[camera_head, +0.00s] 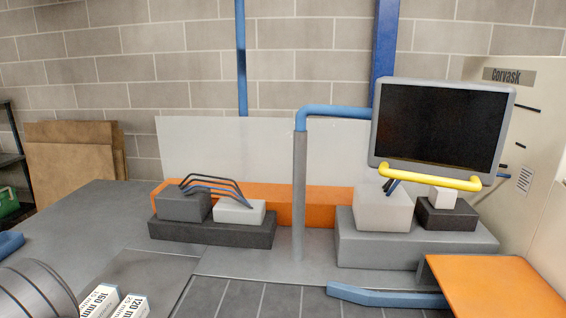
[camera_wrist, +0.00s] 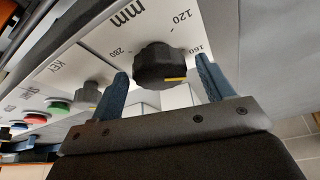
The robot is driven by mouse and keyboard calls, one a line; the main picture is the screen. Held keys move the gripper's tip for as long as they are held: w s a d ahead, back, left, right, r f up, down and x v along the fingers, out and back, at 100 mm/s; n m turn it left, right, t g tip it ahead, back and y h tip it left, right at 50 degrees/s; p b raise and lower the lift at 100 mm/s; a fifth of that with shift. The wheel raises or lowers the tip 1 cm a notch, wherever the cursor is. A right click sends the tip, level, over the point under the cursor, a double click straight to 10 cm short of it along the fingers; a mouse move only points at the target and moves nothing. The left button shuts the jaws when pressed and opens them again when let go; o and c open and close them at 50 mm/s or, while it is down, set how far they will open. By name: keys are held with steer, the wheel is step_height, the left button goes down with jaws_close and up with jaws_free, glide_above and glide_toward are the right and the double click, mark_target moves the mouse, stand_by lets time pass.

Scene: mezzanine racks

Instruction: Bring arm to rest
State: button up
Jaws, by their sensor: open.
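My gripper (camera_wrist: 162,75) shows in the wrist view with its two blue fingers spread apart. A black knob (camera_wrist: 160,60) with a yellow mark appears between the fingertips. Gaps show on both sides of the knob, and nothing is gripped. How far the tips reach along the knob I cannot tell. The knob sits on a pale panel (camera_wrist: 100,48) printed with "mm", 120, 160 and 280. The yellow mark is on the side toward the 160. I cannot make out my gripper in the head view.
A key switch (camera_wrist: 88,95) and coloured buttons (camera_wrist: 58,108) line the panel. In the head view, a dark screen (camera_head: 440,125) with a yellow bar (camera_head: 430,177) stands right. Grey blocks (camera_head: 415,245) and an orange plate (camera_head: 490,285) lie below. Labelled white pieces (camera_head: 100,302) sit front left.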

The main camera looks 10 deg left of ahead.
steer(key=v, duration=1.8)
steer(key=x, duration=1.7)
steer(key=shift+w+d+f, duration=0.1)
steer(key=shift+f, duration=0.1)
steer(key=shift+w+f, duration=0.1)
steer(key=shift+f, duration=0.2)
steer(key=shift+r+n+y, duration=0.1)
steer(key=shift+n+y, duration=0.2)
steer(key=shift+n, duration=0.4)
steer(key=n+y, duration=0.1)
steer(key=n, duration=0.3)
steer(key=shift+d+y, duration=0.15)
steer(key=shift+y, duration=0.25)
steer(key=n+y, duration=0.1)
steer(key=n, duration=0.2)
steer(key=n+g+y, duration=0.1)
steer(key=n, duration=0.2)
steer(key=shift+w+d+n, duration=0.1)
steer(key=shift+d+n, duration=0.05)
steer(key=shift+n, duration=0.15)
steer(key=shift+d+r, duration=0.15)
steer(key=shift+r, duration=0.35)
